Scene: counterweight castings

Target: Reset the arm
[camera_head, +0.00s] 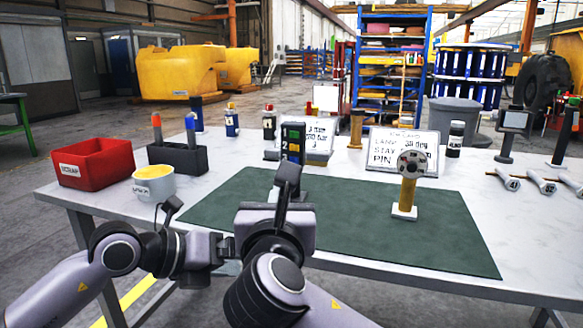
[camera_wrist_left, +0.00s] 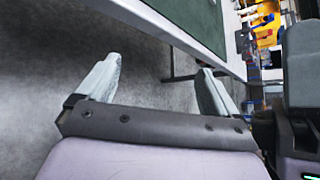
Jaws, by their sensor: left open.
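My left gripper (camera_wrist_left: 158,75) is open and empty in the left wrist view. Its two pale fingers are spread over the grey floor, beside the table's front edge. In the head view my left arm comes in from the lower left, in front of the table, and its fingers are mostly hidden. My right arm comes in from the bottom, and its wrist (camera_head: 275,226) stands over the front of the green mat (camera_head: 345,215). I cannot make out the right fingers, so whether they hold anything is hidden.
The table (camera_head: 90,193) carries a red bin (camera_head: 92,163), a cup with yellow contents (camera_head: 153,186), a dark block holder (camera_head: 178,158), and a post with a round head (camera_head: 408,190). Sign boards (camera_head: 402,150) and bottles stand behind. The right part of the mat is mostly clear.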

